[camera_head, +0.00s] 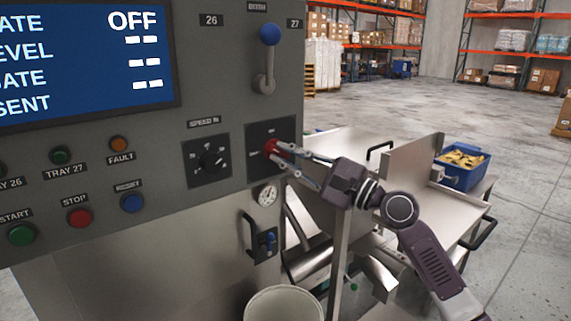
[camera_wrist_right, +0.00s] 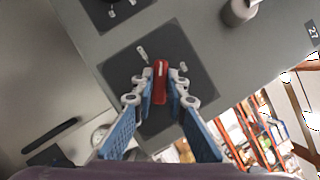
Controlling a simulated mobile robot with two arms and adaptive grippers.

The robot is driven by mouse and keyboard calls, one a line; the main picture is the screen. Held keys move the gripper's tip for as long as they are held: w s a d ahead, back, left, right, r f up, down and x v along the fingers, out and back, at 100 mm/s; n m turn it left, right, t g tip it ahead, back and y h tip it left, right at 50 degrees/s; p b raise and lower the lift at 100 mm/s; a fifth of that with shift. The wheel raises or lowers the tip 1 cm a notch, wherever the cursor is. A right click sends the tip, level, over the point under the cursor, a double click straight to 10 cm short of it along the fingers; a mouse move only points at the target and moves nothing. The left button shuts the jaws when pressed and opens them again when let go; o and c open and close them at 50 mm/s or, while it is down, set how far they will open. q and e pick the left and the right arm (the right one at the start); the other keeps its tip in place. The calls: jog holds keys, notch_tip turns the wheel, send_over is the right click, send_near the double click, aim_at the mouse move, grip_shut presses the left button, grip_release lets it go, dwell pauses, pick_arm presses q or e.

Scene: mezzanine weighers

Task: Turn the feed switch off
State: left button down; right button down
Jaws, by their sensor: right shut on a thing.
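The feed switch, a red rotary handle (camera_head: 271,147), sits on a dark square plate at the right edge of the grey control panel (camera_head: 225,105). Its printed labels are too small to read in the head view. My right gripper (camera_head: 284,153) reaches it from the right and is shut on it. In the right wrist view the red handle (camera_wrist_right: 160,72) lies between the two fingertips of the gripper (camera_wrist_right: 161,82), with pale marks around it on the plate (camera_wrist_right: 203,68). The fingers partly cover the handle and plate. My left gripper is not in view.
A black speed dial (camera_head: 208,160) is left of the switch, and a blue-knobbed lever (camera_head: 268,60) is above it. The blue screen (camera_head: 85,65) reads OFF on its top line. A gauge (camera_head: 267,194) is below. A steel tray and blue crate (camera_head: 462,166) stand right.

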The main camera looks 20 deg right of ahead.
jog(key=n, duration=0.2)
jog(key=n+g, duration=0.1)
jog(key=n, duration=0.1)
jog(key=shift+r+n+g, duration=0.1)
jog(key=shift+n+g, duration=0.2)
jog(key=shift+n, duration=0.1)
jog(key=shift+n+g+h+p, duration=0.4)
jog(key=shift+n+p, duration=0.25)
jog(key=shift+n, duration=0.45)
jog(key=c, duration=1.9)
grip_release()
jog(key=shift+c, duration=0.2)
jog(key=v, duration=1.2)
